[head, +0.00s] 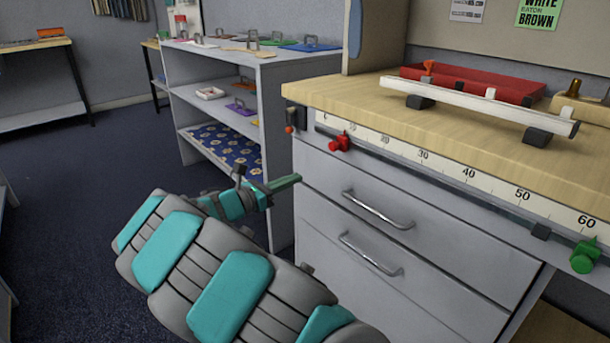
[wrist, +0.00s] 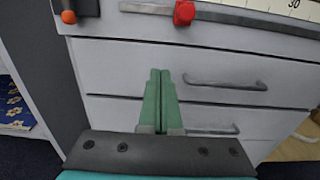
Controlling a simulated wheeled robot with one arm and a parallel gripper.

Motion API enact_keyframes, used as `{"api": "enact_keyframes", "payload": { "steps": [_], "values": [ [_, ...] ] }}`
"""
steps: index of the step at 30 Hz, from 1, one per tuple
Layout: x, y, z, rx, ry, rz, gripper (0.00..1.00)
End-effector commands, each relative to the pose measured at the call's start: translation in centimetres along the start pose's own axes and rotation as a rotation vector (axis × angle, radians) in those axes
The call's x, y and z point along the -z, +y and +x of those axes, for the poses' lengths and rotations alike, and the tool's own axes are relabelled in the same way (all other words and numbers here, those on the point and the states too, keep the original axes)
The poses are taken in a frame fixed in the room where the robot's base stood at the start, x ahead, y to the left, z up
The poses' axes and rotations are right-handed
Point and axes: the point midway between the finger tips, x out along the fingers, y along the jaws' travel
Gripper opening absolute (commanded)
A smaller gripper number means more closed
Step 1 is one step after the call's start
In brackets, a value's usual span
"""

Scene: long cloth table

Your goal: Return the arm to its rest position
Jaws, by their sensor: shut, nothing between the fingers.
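My gripper (head: 284,184) shows in the head view at the end of my grey and teal arm, in front of the left edge of a grey drawer cabinet (head: 330,262). In the wrist view my gripper's green fingers (wrist: 159,98) lie together with nothing between them. They point toward the drawer fronts (wrist: 120,62), left of the drawer handles (wrist: 225,84). Whether the fingertips touch the cabinet I cannot tell.
A wooden worktop (head: 460,118) with a numbered scale, a red stop (head: 340,143) and a green stop (head: 584,257) lies above the drawers. A red tray (head: 470,84) rests on it. A grey shelf unit (head: 278,130) stands behind. Open dark floor (head: 70,200) lies at left.

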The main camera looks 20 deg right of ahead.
Motion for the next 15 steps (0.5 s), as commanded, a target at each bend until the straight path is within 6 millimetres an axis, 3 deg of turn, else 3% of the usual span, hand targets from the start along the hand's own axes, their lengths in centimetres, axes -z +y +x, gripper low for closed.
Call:
{"api": "enact_keyframes", "payload": {
  "steps": [5, 9, 11, 15],
  "values": [
    [0.0, 0.0, -0.9, 0.000, 0.001, 0.000, 0.00],
    [-0.3, -1.0, -0.5, 0.023, 0.014, 0.024, 0.00],
    [-0.8, -2.4, 0.2, 0.056, 0.033, 0.059, 0.00],
    [-1.6, -8.4, 2.3, 0.192, 0.113, 0.197, 0.00]
  ]
}}
